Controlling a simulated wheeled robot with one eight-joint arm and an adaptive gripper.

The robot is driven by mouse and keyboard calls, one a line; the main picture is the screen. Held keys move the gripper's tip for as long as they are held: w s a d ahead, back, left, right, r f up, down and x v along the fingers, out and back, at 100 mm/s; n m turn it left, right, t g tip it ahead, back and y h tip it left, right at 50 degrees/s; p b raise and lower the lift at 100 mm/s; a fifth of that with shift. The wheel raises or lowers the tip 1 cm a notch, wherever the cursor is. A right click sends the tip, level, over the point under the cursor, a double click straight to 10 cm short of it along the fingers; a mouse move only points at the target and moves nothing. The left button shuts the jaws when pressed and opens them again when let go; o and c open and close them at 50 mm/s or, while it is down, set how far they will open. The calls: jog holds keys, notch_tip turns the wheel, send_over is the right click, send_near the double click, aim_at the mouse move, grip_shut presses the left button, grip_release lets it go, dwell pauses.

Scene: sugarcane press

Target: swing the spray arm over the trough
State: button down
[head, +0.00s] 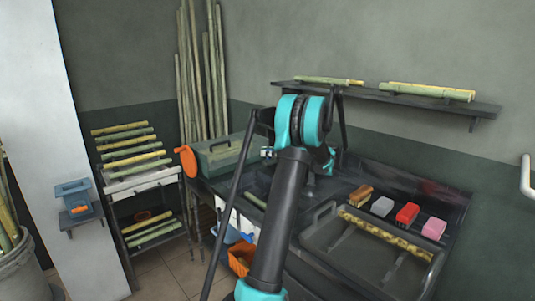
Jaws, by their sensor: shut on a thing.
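The trough (345,259) is a dark, shallow basin at the right of the counter, with a yellow-green cane lying across it. A grey curved bar (321,214) stands at its left end; I cannot tell if this is the spray arm. My own teal and black arm rises through the middle of the picture and bends away over the counter left of the trough. Its thick link hides my gripper's fingers and whatever is between them. A dark upright shape shows just right of the link, too unclear to name.
A brown brush (361,195), a grey block (382,207), a red block (407,213) and a pink block (434,228) line the trough's back edge. A wall shelf (420,101) holds canes.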

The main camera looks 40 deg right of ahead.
jog(key=c, duration=1.1)
grip_release()
jog(key=shift+d, duration=0.1)
jog(key=shift+v, duration=3.65)
